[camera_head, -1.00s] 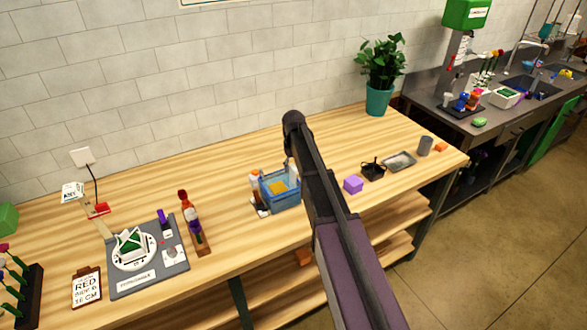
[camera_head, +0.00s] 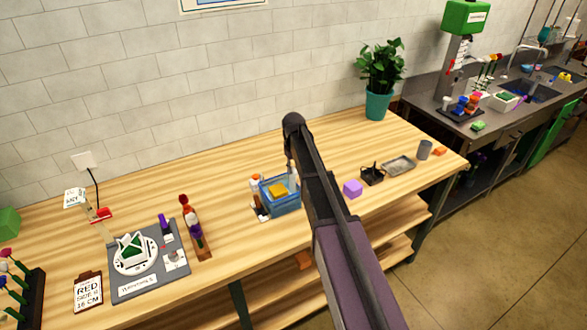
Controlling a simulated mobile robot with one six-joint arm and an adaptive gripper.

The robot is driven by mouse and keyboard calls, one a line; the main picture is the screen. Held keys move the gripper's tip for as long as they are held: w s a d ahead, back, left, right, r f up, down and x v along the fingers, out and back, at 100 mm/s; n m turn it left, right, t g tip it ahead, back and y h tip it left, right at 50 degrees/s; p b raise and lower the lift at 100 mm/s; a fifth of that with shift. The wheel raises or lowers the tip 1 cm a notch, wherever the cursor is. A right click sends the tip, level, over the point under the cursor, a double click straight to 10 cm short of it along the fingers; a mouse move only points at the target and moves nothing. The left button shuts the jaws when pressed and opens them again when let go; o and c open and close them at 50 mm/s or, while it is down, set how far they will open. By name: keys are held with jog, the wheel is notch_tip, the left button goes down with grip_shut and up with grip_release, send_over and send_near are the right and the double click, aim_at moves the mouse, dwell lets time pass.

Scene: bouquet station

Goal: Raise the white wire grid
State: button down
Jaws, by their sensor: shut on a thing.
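A blue tub (camera_head: 281,207) stands on the wooden bench, left of my arm. A yellow block (camera_head: 278,190) shows in its opening. My gripper (camera_head: 292,180) reaches down into the right side of the tub, partly hidden by my arm. It is shut on the white wire grid, of which I can make out no clear outline; the tub wall, the yellow block and my arm cover most of that spot.
Small bottles (camera_head: 256,190) stand close at the tub's left. A potted plant (camera_head: 378,105) stands behind. The bench behind the tub is clear.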

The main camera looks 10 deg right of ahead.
jog(key=shift+r+p, duration=2.85)
jog(key=shift+r, duration=0.35)
jog(key=shift+w, duration=0.15)
jog(key=shift+f, duration=0.1)
jog(key=c, duration=0.5)
grip_release()
